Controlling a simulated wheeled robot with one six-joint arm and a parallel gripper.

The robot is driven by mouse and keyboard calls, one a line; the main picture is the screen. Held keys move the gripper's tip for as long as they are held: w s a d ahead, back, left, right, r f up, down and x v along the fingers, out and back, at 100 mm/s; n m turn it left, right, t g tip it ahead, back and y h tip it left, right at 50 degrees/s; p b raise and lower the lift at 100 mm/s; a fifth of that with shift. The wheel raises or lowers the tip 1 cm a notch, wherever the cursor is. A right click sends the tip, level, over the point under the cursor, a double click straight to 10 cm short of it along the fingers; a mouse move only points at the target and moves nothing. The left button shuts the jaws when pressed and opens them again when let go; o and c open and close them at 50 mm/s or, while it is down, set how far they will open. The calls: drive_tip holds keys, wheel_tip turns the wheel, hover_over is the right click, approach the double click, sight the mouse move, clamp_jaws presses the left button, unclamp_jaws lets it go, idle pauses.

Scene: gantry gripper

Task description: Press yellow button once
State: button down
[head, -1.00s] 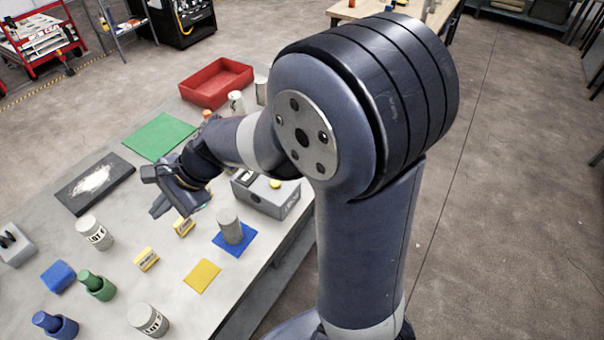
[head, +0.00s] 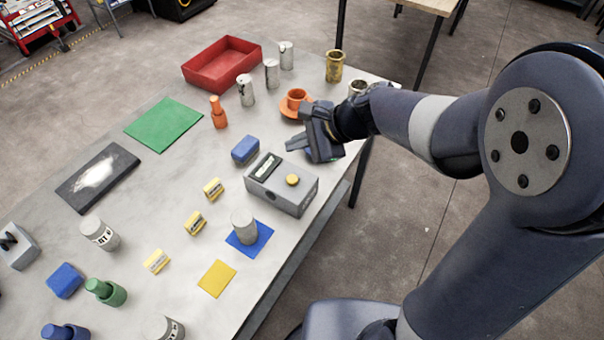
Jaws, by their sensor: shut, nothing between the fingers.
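The yellow button (head: 292,180) is a small round knob on top of a grey box (head: 283,199) near the table's right edge. The box also has a dark-framed display (head: 265,165) on its top, left of the button. My gripper (head: 298,151) is above and behind the box in the picture, apart from the button, with its fingers pointing left. It is shut and empty. The button is in plain view.
A blue block (head: 245,149) lies left of the box. A grey cylinder (head: 242,226) stands on a blue square (head: 262,240) in front. A yellow square (head: 217,278) lies on bare tabletop (head: 170,220).

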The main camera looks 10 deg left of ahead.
sight(297, 179)
drive_tip(key=shift+f, duration=0.1)
wheel_tip(297, 179, down, 9)
drive_tip(key=b, duration=0.7)
drive_tip(key=shift+b, duration=0.3)
idle(1.7)
drive_tip(key=shift+f+b, duration=0.25)
drive_tip(key=shift+b, duration=0.15)
drive_tip(key=shift+f+b, duration=0.5)
drive_tip(key=shift+f, duration=0.05)
idle(0.6)
drive_tip(key=shift+r, duration=0.1)
drive_tip(key=shift+r+p, duration=0.8)
drive_tip(key=shift+r, duration=0.1)
drive_tip(key=shift+r, duration=0.1)
